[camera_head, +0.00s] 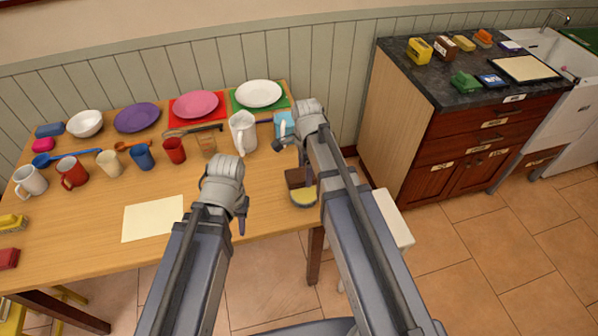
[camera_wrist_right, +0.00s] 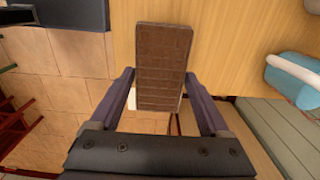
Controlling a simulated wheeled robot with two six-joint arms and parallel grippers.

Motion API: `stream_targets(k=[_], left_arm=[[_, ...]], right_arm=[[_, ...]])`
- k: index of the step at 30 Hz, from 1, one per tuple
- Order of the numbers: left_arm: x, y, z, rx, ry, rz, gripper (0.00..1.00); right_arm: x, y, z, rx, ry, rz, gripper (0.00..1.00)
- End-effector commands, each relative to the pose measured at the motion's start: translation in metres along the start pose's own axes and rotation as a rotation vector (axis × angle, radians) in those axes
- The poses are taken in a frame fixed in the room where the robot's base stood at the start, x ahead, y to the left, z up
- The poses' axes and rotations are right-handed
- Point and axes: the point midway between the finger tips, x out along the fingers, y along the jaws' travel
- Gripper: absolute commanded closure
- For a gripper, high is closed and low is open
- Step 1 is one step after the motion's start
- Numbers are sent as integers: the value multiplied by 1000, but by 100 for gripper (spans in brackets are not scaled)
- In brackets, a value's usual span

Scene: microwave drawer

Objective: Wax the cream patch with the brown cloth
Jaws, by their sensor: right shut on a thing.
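The cream patch (camera_head: 152,218) lies flat on the front part of the wooden table, left of my left gripper. A brown, block-like thing with a grid pattern (camera_wrist_right: 163,65) is between the fingers of my right gripper (camera_wrist_right: 160,82), which is shut on it; I take it as the brown cloth. It also shows in the head view (camera_head: 295,178), at the table's right side. My left gripper (camera_head: 238,222) is over the table, right of the patch, with nothing seen in it. Its fingers are mostly hidden.
Mugs, plates and a white jug (camera_head: 243,132) stand along the table's back. A blue thing with a white handle (camera_wrist_right: 292,80) is near my right gripper. The table around the patch is clear.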

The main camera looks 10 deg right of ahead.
Motion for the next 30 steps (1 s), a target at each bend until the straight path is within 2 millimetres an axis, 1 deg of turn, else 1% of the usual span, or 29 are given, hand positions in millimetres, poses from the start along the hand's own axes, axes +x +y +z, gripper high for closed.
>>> stream_targets(k=[8, 14, 21, 24, 30], left_arm=[[9, 1, -1, 0, 0, 0, 63], [26, 2, -2, 0, 0, 0, 63], [51, 5, -3, 0, 0, 0, 63], [58, 6, -3, 0, 0, 0, 63], [60, 6, -4, 0, 0, 0, 63]], right_arm=[[9, 0, 0, -1, 0, 0, 64], [26, 0, 0, -1, 0, 0, 64], [51, 0, 0, -1, 0, 0, 64], [58, 0, 0, -1, 0, 0, 64], [61, 0, 0, -1, 0, 0, 64]])
